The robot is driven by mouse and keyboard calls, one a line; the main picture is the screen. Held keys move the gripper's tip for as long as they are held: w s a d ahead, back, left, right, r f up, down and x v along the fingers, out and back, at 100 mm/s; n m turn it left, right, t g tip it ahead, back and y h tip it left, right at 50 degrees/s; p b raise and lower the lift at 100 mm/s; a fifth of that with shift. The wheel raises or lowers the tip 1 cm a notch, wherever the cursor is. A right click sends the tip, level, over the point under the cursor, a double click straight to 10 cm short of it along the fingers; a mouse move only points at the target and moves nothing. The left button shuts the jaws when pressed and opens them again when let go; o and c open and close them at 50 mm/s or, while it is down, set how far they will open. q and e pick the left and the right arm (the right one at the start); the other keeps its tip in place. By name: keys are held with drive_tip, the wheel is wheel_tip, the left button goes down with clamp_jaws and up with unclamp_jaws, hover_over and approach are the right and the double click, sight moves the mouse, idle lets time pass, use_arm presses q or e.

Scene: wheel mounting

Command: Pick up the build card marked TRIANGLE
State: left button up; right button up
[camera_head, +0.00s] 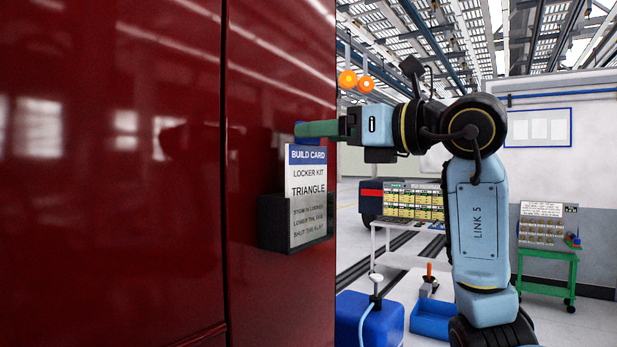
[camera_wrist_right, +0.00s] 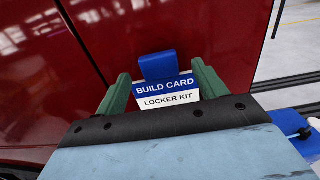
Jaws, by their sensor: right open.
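The build card (camera_head: 308,186) reads "BUILD CARD, LOCKER KIT, TRIANGLE" and stands upright in a dark holder (camera_head: 297,237) on the red panel. Its lower part sits behind the holder's see-through front. My right gripper (camera_head: 303,130) reaches in from the right at the card's top edge. In the right wrist view the card (camera_wrist_right: 167,91) shows its blue header and blue top tab (camera_wrist_right: 159,66) between the two green fingers (camera_wrist_right: 160,88). The fingers are apart, one on each side of the card. I cannot tell whether either touches it. My left gripper is out of view.
A glossy red panel (camera_head: 120,170) fills the left, with a vertical seam. At the right stand a white table with a parts rack (camera_head: 412,203), a blue bin (camera_head: 434,318), a blue box (camera_head: 368,322) and a green cart (camera_head: 546,262). Floor shows between them.

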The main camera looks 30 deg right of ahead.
sight(308, 145)
drive_tip(key=p+x, duration=0.1)
drive_tip(key=x, duration=0.3)
drive_tip(key=shift+w+a+f, duration=0.1)
drive_tip(key=shift+w+f, duration=0.05)
drive_tip(key=shift+f, duration=0.05)
drive_tip(key=c, duration=1.3)
